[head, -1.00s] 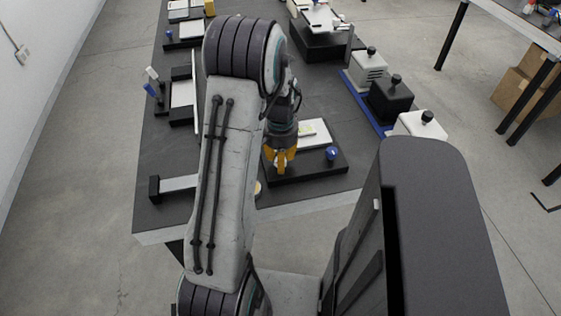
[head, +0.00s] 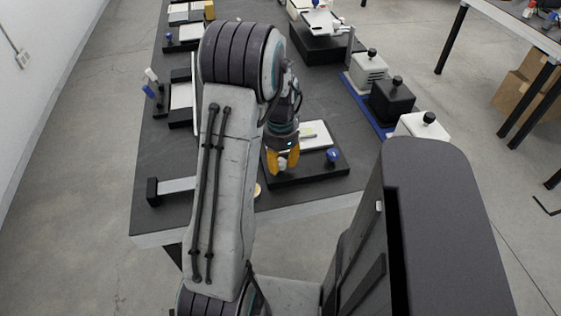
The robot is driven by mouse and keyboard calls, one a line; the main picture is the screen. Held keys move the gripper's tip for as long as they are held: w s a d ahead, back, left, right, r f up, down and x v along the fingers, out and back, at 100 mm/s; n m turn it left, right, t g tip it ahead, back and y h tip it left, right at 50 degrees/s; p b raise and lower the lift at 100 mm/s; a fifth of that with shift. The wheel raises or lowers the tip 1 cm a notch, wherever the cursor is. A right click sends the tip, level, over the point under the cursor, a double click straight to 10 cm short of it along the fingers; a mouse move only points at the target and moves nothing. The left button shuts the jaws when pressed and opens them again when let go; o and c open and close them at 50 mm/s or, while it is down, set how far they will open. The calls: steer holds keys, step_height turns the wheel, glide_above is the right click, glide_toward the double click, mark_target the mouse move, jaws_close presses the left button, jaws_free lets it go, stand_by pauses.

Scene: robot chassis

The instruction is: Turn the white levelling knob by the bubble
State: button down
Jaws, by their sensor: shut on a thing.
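My gripper (head: 282,165), with yellow fingers, is over the near left part of a black base (head: 312,173) on the dark table. It is shut on the white knob (head: 282,169), of which a small pale part shows between the fingers. A white plate (head: 322,138) lies on the base behind the gripper, with a small yellow-green bubble level (head: 307,132) on it. A blue knob (head: 332,156) stands on the base to the right of the gripper. My arm hides the left side of the base.
Blocks with black knobs, a white one (head: 419,126) and a black one (head: 391,99), stand along the table's right edge. A black stand with a pale bar (head: 176,186) is at the near left. Pens (head: 150,82) and trays stand farther back.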

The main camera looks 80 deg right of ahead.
mark_target(281, 161)
steer(key=shift+f, duration=0.1)
stand_by(0.3)
steer(key=c, duration=0.8)
jaws_free()
step_height(281, 161, up, 12)
steer(key=shift+r, duration=0.1)
stand_by(0.7)
